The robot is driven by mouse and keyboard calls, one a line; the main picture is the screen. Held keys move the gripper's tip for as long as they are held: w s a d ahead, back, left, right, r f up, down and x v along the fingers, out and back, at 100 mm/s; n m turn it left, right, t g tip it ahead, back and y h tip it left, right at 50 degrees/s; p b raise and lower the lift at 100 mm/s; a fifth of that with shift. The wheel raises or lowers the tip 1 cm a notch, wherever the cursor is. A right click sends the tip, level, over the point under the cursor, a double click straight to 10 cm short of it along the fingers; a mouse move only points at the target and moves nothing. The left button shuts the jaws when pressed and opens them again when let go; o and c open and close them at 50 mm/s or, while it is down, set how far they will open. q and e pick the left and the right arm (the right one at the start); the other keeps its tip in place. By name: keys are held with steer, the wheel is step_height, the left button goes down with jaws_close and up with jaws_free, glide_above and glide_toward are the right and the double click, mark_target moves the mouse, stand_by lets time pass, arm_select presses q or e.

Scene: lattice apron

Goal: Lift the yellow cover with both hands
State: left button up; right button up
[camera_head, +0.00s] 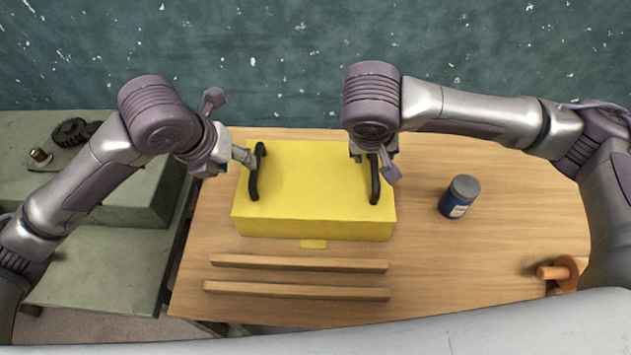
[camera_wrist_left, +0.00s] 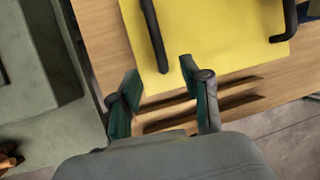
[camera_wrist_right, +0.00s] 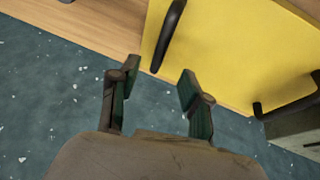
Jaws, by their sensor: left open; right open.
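The yellow cover (camera_head: 310,195) is a box-like block on the wooden table, with a black handle on top at its left (camera_head: 254,180) and right (camera_head: 375,182) ends. My left gripper (camera_head: 246,157) is open beside the left handle. In the left wrist view that handle (camera_wrist_left: 152,35) ends between the open fingertips (camera_wrist_left: 160,78), with nothing gripped. My right gripper (camera_head: 360,152) is open at the far end of the right handle, its fingers partly hidden by the arm. In the right wrist view the handle (camera_wrist_right: 168,36) reaches between the open fingertips (camera_wrist_right: 158,76); contact is unclear.
Two wooden strips (camera_head: 300,263) lie in front of the cover, by a small yellow tab (camera_head: 313,244). A blue jar (camera_head: 457,205) stands to the right. An orange object (camera_head: 562,272) is at the right edge. A green bench (camera_head: 95,260) adjoins at left, holding a dark gear (camera_head: 70,131).

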mark_target(252, 173)
arm_select(q)
steer(key=x, duration=1)
steer(key=shift+a, duration=0.1)
arm_select(e)
steer(key=x, duration=1)
steer(key=shift+a, duration=0.1)
arm_select(q)
steer(key=c, duration=0.9)
arm_select(e)
steer(key=c, duration=0.9)
jaws_close()
arm_select(q)
steer(key=shift+r, duration=0.1)
arm_select(e)
steer(key=shift+r, duration=0.1)
